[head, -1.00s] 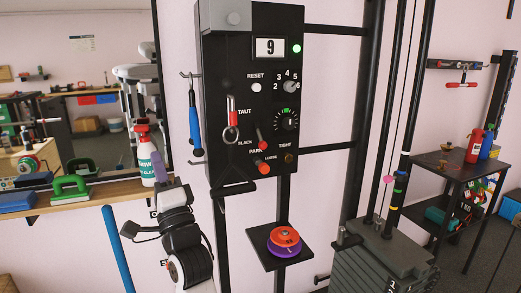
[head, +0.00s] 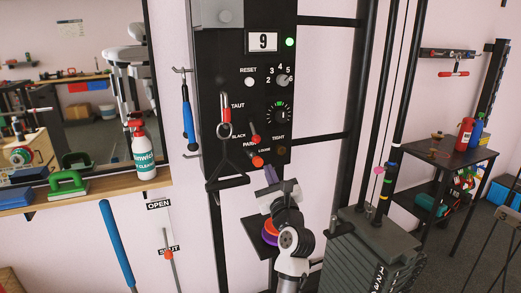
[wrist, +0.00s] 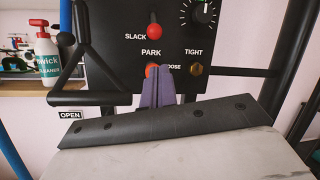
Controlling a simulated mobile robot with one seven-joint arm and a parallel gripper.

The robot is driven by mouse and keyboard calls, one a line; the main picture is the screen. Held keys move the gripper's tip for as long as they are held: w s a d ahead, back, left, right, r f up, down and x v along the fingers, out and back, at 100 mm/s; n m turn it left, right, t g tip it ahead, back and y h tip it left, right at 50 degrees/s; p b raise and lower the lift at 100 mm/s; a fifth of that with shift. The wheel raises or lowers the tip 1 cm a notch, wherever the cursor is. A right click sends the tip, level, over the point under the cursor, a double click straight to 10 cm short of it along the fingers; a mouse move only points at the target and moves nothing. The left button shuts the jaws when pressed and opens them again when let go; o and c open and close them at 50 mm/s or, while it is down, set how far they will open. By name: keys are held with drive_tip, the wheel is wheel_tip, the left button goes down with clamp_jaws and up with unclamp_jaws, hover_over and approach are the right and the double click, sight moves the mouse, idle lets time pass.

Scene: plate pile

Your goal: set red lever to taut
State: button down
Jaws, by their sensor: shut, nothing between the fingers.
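A black control panel (head: 240,75) carries two red-knobbed levers. The upper lever (head: 254,139) has its knob beside the SLACK label, below TAUT; its red knob also shows in the wrist view (wrist: 155,31). The lower red lever (head: 257,161) is under PARK and shows in the wrist view (wrist: 151,71), partly behind my fingers.
A red-handled clip (head: 225,108) with a ring hangs before the panel's left side. A black bar (head: 226,183) juts out below. A brass knob (wrist: 196,69) sits under TIGHT. A weight stack (head: 365,250) stands right; a plate shelf (head: 262,240) is behind my arm.

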sight(253, 130)
drive_tip(key=shift+w, duration=0.1)
drive_tip(key=p+x, duration=0.2)
drive_tip(key=x, duration=0.8)
drive_tip(key=shift+r, duration=0.15)
drive_tip(key=shift+s+r, duration=0.2)
drive_tip(key=shift+s, duration=0.15)
drive_tip(key=shift+p, duration=0.3)
